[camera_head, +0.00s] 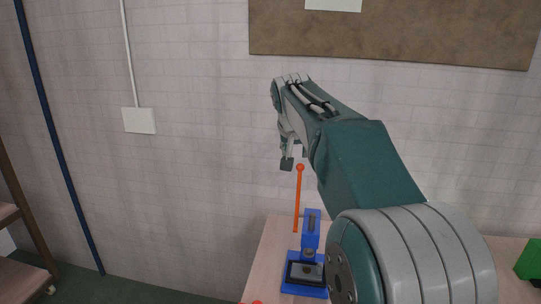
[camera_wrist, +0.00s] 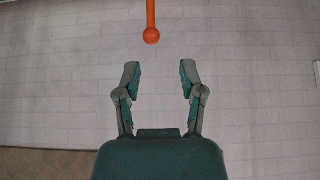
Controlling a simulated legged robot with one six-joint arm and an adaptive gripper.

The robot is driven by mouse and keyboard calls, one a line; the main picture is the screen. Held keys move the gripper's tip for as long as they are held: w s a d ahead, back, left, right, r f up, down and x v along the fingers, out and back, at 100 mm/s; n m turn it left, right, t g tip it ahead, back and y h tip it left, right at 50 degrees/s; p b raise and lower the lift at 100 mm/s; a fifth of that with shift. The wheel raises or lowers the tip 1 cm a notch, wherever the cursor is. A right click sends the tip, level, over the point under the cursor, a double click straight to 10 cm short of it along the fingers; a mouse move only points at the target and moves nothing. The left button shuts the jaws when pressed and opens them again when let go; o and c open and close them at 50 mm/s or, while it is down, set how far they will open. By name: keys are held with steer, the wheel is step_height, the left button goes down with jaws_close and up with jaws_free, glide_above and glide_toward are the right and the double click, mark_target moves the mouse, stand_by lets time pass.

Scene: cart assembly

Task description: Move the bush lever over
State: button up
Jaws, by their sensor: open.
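The bush lever (camera_head: 298,200) is an orange rod with a ball at its top. It stands upright beside a blue press (camera_head: 311,228) on the wooden table. My gripper (camera_head: 287,163) points down close to the ball, just above and left of it in the head view. In the wrist view my gripper (camera_wrist: 160,78) is open and empty. There the lever's ball (camera_wrist: 151,36) lies beyond the fingertips, roughly in line with the gap and apart from both fingers. The lever's lower end is out of that view.
The table top (camera_head: 268,250) is bare left of the press. Part of another orange ball (camera_head: 252,302) shows at the bottom edge. A green object (camera_head: 530,262) is at the far right. A brick wall stands behind, with a brown board (camera_head: 400,35). Shelves (camera_head: 15,262) stand at left.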

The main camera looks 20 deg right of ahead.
mark_target(299, 166)
steer(key=x, duration=0.8)
steer(key=shift+d+f, duration=0.1)
steer(key=shift+d, duration=0.65)
steer(key=shift+c, duration=1.3)
steer(key=shift+d, duration=0.4)
steer(key=shift+c, duration=0.5)
steer(key=shift+a, duration=0.55)
steer(key=shift+c, duration=1.4)
